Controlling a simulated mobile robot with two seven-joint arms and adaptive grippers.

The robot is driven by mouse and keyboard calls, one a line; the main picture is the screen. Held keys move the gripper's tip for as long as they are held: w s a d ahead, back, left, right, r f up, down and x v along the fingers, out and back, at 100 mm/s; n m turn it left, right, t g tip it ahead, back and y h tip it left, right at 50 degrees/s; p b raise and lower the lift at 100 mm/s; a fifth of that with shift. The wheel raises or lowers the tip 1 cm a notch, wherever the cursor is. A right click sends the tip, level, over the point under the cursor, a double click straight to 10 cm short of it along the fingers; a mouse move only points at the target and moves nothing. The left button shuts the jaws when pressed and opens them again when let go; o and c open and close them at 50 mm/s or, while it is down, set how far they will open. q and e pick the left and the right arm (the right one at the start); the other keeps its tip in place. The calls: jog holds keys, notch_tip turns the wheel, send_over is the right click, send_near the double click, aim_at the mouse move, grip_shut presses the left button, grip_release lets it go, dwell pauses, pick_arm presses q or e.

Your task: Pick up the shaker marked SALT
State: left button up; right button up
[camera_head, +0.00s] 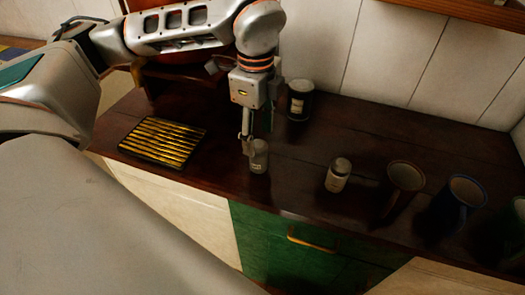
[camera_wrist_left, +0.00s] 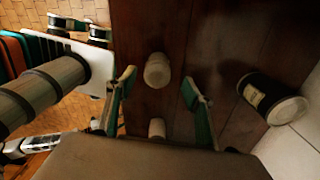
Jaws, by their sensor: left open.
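My left gripper (camera_head: 258,136) points down at the near shaker, its fingers close around or just behind the shaker's top. A small grey shaker with a label (camera_head: 258,160) stands upright on the dark counter at the front edge. A second pale shaker with a dark cap (camera_head: 338,176) stands to its right. Their labels are too small to read surely. In the left wrist view the open fingers (camera_wrist_left: 157,92) stand apart, with one pale shaker (camera_wrist_left: 157,70) between and just beyond them, and another (camera_wrist_left: 157,129) lower, partly hidden by my gripper body. My right gripper is not in view.
A dark labelled jar (camera_head: 300,101) stands behind the gripper. A tray with yellow stripes (camera_head: 163,141) lies to the left. Several mugs stand at the right, including a brown one (camera_head: 404,177) and a blue one (camera_head: 465,192). A tiled wall (camera_head: 400,50) bounds the back.

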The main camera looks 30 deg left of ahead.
aim_at(258, 157)
pick_arm(q)
jog(key=shift+a+f, duration=0.2)
jog(key=shift+f, duration=0.4)
jog(key=f, duration=0.6)
jog(key=shift+s+d+f, duration=0.2)
jog(key=shift+d+f, duration=0.05)
jog(key=shift+d, duration=0.05)
jog(key=shift+c, duration=0.4)
jog(key=c, duration=1.2)
